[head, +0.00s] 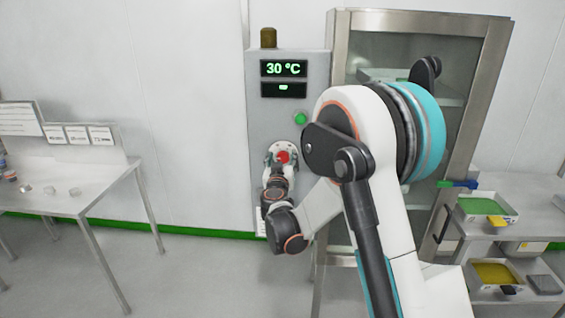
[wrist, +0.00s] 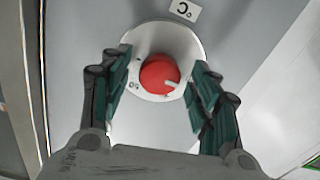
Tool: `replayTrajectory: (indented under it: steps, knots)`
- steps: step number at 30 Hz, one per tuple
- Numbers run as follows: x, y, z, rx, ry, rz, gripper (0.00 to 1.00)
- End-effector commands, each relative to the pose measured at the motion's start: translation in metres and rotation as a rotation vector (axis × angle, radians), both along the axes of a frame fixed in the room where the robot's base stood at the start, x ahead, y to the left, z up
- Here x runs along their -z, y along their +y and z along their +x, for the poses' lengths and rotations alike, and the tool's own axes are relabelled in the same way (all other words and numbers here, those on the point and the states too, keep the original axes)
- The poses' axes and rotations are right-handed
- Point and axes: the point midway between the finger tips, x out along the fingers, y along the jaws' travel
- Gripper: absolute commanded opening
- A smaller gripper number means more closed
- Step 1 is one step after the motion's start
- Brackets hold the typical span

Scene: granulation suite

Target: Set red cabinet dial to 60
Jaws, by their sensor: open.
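The red dial (head: 283,157) sits on a pale round plate on the front of the grey control cabinet (head: 262,125). The cabinet's upper display (head: 284,69) reads 30 °C. In the wrist view the red dial (wrist: 160,75) shows a white pointer mark toward its lower right, on the pale round plate (wrist: 185,45). My gripper (wrist: 155,88) is open, with one finger on each side of the dial and visible gaps between fingers and dial. In the head view my wrist is just below the dial and the fingers are hard to make out.
A green button (head: 300,118) is above the dial. A glass-fronted metal cabinet (head: 480,110) stands right of the panel, behind my arm. A table (head: 85,195) is at left, and shelves with a green tray (head: 485,207) and yellow tray (head: 497,273) are at right.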

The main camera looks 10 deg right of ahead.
Motion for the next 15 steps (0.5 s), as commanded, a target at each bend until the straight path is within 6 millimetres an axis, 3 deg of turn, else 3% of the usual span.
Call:
replayTrajectory:
  steps: [8,15]
  knots:
    - [-0.0002,-0.0007,0.0018,0.000,0.000,0.000,0.56]
    - [-0.0002,-0.0005,0.0016,0.000,0.000,0.000,0.11]
